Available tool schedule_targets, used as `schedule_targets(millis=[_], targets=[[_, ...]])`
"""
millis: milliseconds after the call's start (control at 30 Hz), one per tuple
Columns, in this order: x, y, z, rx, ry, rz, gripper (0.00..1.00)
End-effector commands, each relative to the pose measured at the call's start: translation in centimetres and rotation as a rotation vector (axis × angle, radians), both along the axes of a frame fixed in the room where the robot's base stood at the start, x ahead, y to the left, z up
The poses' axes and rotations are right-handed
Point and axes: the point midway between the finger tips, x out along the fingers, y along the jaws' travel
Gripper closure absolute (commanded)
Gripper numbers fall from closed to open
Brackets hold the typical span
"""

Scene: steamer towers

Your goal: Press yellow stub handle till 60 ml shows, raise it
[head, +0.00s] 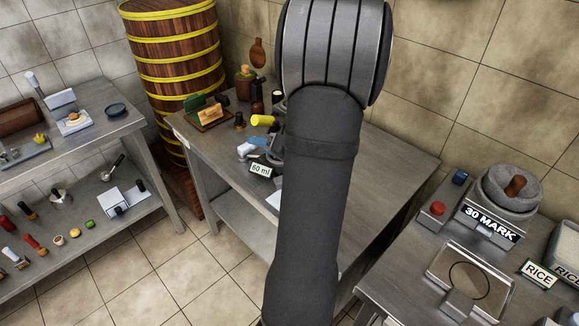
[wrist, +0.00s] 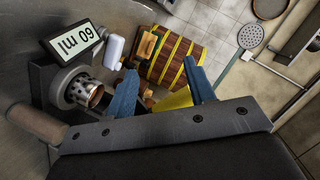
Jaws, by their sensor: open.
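The yellow stub handle (head: 262,120) sticks out to the left of my arm on the middle table. In the wrist view, part of the yellow stub handle (wrist: 176,100) shows between my blue fingers, nearer the right one; my gripper body hides the rest. My gripper (wrist: 164,84) is open, its fingers wide apart. I cannot tell whether a finger touches the handle. One blue finger of my gripper (head: 257,141) shows just below the handle in the head view.
A white handle (head: 246,149) sits beside the display. A metal perforated cylinder (wrist: 82,91) is left of my fingers. A wooden board (head: 210,117) and dark bottles stand behind. A banded wooden barrel (head: 175,60) is at back left. The middle table's right part (head: 395,165) is clear.

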Motion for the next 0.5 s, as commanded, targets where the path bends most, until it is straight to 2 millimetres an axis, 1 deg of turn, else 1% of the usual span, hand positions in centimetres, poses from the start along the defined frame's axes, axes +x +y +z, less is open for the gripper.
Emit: schedule_targets(millis=[100,367,400,500], targets=[[-0.4,-0.7,-1.0,0.132,0.125,-0.113,0.51],[-1.3,-2.6,-3.3,0.429,0.380,-0.360,0.51],[-1.8,-3.4,-3.1,0.445,0.390,-0.376,0.51],[-3.2,-4.6,-2.7,0.441,0.385,-0.373,0.51]])
